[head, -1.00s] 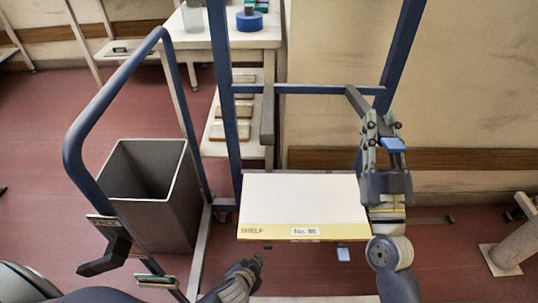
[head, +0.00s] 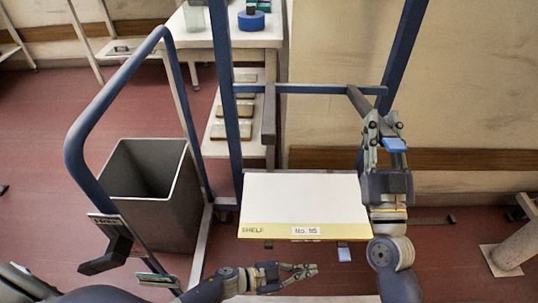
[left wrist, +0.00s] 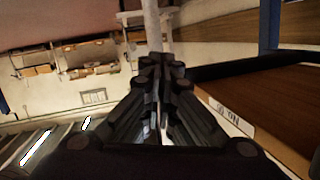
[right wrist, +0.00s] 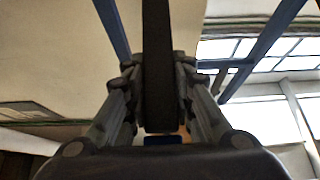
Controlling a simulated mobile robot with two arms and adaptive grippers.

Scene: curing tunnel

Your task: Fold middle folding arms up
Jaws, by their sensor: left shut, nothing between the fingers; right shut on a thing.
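The rack has a blue frame (head: 229,100) with a crossbar. The left middle folding arm (head: 268,122), a dark grey bar, runs down in the picture from the crossbar, with no gripper on it. The right middle folding arm (head: 357,99) runs from the crossbar into my right gripper (head: 380,122). That gripper is shut on it; the dark bar (right wrist: 160,65) stands between its fingers in the right wrist view. My left gripper (head: 309,272) is shut and empty, in front of and below the shelf's front edge. Its closed fingers (left wrist: 160,70) fill the middle of the left wrist view.
The white shelf (head: 300,198) with a yellow labelled edge lies below the folding arms. A grey bin (head: 150,185) and a blue handle rail (head: 75,150) stand left. A white table (head: 240,38) is behind. The wall is close behind the rack.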

